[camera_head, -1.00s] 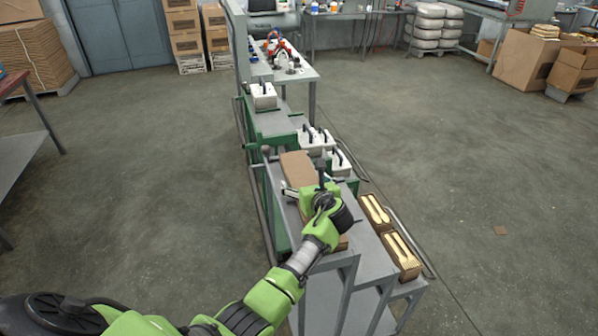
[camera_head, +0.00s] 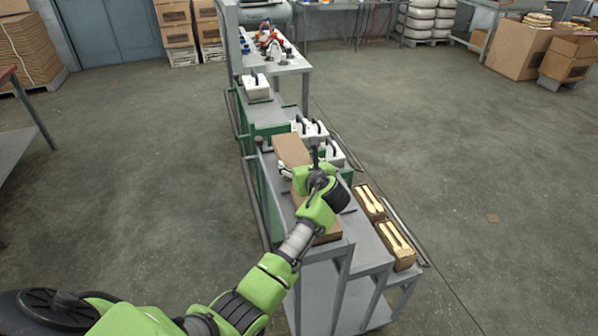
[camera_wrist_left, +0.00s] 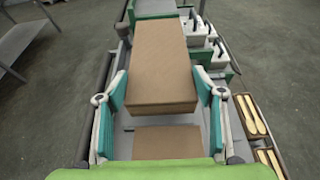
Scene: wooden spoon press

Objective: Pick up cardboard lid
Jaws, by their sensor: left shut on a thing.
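The cardboard lid (camera_head: 290,149) is a flat brown rectangular piece. In the left wrist view the lid (camera_wrist_left: 158,62) fills the middle, between the two teal finger pads. My left gripper (camera_wrist_left: 161,93) is shut on its near part, one finger at each long side. In the head view my left gripper (camera_head: 300,170) is partly hidden by its own wrist. The lid appears to be above the bench, but the exact gap cannot be told. Another brown cardboard piece (camera_wrist_left: 167,142) lies below and nearer. My right gripper is not in view.
Two open boxes with wooden spoons (camera_head: 396,243) stand on the lower shelf at the right. White presses with black handles (camera_head: 310,131) stand beyond the lid, on the right. A grey table (camera_head: 290,66) with tools is farther back.

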